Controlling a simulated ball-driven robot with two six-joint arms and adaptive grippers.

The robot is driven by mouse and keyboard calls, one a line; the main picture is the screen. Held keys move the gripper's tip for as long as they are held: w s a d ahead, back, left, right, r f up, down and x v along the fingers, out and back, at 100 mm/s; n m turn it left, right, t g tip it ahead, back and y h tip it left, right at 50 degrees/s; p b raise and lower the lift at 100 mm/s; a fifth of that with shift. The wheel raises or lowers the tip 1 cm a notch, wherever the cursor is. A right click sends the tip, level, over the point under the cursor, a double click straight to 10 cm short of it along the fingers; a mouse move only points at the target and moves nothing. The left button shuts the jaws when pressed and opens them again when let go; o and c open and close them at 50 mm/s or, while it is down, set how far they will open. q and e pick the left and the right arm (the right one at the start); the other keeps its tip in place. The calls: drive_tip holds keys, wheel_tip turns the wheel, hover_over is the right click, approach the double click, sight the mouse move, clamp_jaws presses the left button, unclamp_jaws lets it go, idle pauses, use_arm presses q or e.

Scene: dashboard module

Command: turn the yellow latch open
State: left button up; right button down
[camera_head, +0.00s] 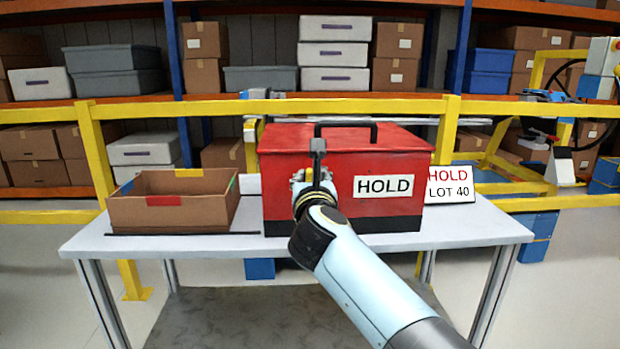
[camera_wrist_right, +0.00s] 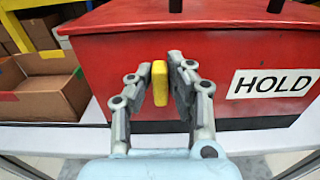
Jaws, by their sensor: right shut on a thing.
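A red box (camera_head: 400,150) with a dark lower band and a black top handle stands on the white table. In the right wrist view, the yellow latch (camera_wrist_right: 160,84) stands upright, long side vertical, in front of the red box face (camera_wrist_right: 240,60). My right gripper (camera_wrist_right: 158,78) is shut on the latch, with one grey finger on each side of it. In the head view, my right gripper (camera_head: 315,180) is at the front of the box, left of its HOLD label, and hides the latch. My left gripper is out of view.
An open cardboard tray (camera_head: 170,213) with coloured tabs sits on the table (camera_head: 480,228), left of the red box. A HOLD LOT 40 sign (camera_head: 451,185) stands right of the box. A yellow rail (camera_head: 350,106) and shelves of boxes are behind.

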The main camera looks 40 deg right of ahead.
drive_tip(key=shift+r+n+p, duration=0.2)
drive_tip(key=shift+n+p, duration=0.6)
drive_tip(key=shift+p, duration=0.15)
drive_tip(key=shift+w+a+n+p, duration=0.1)
drive_tip(key=shift+a+n+p, duration=0.05)
drive_tip(key=shift+n+p, duration=0.65)
drive_tip(key=shift+w+a+f+n+p, duration=0.15)
drive_tip(key=shift+f+n+p, duration=0.1)
drive_tip(key=shift+n+p, duration=1.85)
drive_tip(key=shift+a+f+n+p, duration=0.1)
drive_tip(key=shift+f+n+p, duration=0.2)
drive_tip(key=shift+n+p, duration=1.8)
drive_tip(key=shift+w+a+f+n+p, duration=0.2)
drive_tip(key=shift+n+p, duration=0.7)
drive_tip(key=shift+n, duration=2.3)
drive_tip(key=shift+s+f, duration=0.1)
drive_tip(key=shift+s, duration=0.05)
